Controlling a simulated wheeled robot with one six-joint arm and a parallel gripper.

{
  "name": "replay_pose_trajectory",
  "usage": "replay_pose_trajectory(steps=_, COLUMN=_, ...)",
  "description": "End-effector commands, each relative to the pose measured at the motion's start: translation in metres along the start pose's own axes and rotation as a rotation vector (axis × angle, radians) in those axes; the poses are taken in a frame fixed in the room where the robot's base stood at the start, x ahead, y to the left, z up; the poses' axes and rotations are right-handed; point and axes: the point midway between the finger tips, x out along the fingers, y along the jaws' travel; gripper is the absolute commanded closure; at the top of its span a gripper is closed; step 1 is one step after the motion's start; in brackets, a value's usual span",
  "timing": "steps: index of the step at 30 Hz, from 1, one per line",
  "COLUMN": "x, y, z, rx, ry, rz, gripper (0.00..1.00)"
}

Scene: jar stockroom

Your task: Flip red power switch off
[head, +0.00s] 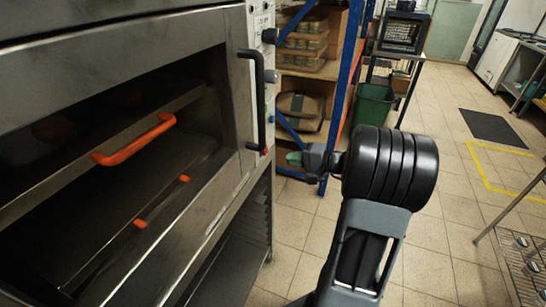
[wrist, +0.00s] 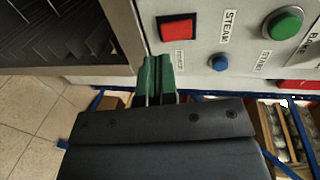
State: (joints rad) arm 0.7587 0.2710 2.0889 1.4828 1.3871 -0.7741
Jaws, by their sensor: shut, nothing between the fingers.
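The red power switch (wrist: 177,28) shows in the wrist view as a red rocker in a dark frame on the pale control panel, with a small label below it. My gripper (wrist: 158,62) is shut and empty, its green fingertips just below the switch in the picture and near the label. Whether the fingertips touch the panel I cannot tell. In the head view my gripper (head: 294,158) is beside the lower right edge of the oven front, close to a small red spot at the panel's bottom. The rocker's position is unclear.
A blue button (wrist: 219,62) and a green button (wrist: 284,23) are on the same panel. The oven (head: 110,35) has a black handle (head: 258,95) and an orange handle (head: 135,142).

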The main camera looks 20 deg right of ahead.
Motion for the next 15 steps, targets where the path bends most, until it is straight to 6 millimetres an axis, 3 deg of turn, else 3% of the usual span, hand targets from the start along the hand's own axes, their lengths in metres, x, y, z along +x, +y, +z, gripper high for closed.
replay_pose_trajectory(steps=6, x=0.039, y=0.0, z=0.001, rx=0.0, ry=-0.003, rz=0.0, gripper=1.0)
replay_pose_trajectory(steps=15, x=0.067, y=0.0, z=0.0, rx=0.0, ry=-0.001, rz=0.0, gripper=1.0)
